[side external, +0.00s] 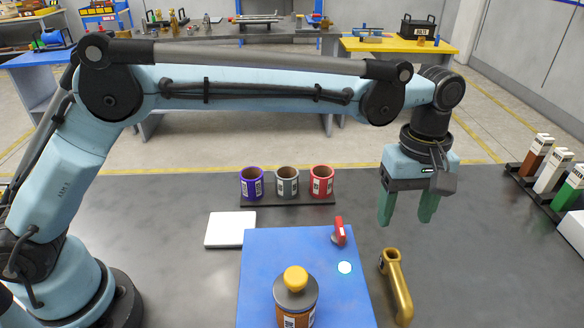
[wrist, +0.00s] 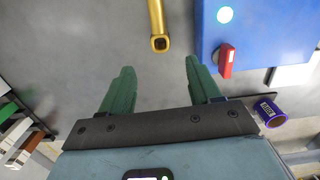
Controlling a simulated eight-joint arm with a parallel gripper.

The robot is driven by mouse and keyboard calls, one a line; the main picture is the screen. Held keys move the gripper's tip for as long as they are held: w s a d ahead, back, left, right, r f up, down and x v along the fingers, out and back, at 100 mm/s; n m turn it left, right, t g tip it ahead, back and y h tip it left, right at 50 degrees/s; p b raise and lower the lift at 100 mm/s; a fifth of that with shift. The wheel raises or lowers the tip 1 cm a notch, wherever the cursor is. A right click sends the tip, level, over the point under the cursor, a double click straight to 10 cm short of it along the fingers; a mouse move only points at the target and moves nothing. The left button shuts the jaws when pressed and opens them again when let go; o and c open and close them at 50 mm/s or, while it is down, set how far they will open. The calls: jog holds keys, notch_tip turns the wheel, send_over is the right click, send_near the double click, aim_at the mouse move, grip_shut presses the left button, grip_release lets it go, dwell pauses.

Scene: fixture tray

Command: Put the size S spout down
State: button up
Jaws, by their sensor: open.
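A brass-coloured bent spout (side external: 398,290) rests on the dark table to the right of the blue board. No size mark on it is readable. In the wrist view the spout (wrist: 156,22) shows at the top centre, with its open square-looking end towards my gripper. My gripper (side external: 407,220) is open and empty, raised above the table beyond the spout's far end. In the wrist view the green fingers (wrist: 160,68) stand wide apart, and the spout's end lies past their tips, not between them.
A rack (side external: 287,202) of three cups, a white pad (side external: 230,229) and a right-hand rack of cartons (side external: 548,190) stand around. Table below my gripper is clear.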

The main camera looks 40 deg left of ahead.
jog(key=s+a+r+m+t+h, duration=0.1)
jog(key=s+a+r+m+t, duration=0.15)
jog(key=a, duration=0.55)
jog(key=s+a+r+m+t, duration=0.15)
jog(key=a+r, duration=0.25)
jog(key=a, duration=0.4)
jog(key=s+a+f+m+t+y, duration=0.1)
jog(key=s+a+f+m+t, duration=0.2)
jog(key=s+a, duration=0.6)
jog(key=a+f+m, duration=0.1)
jog(key=a+m, duration=0.1)
jog(key=a, duration=0.2)
jog(key=shift+s+f, duration=0.2)
jog(key=shift+s, duration=0.05)
jog(key=shift+s+a+f+t, duration=0.2)
jog(key=shift+t, duration=0.1)
jog(key=shift+c, duration=0.5)
jog(key=shift+w+r, duration=0.1)
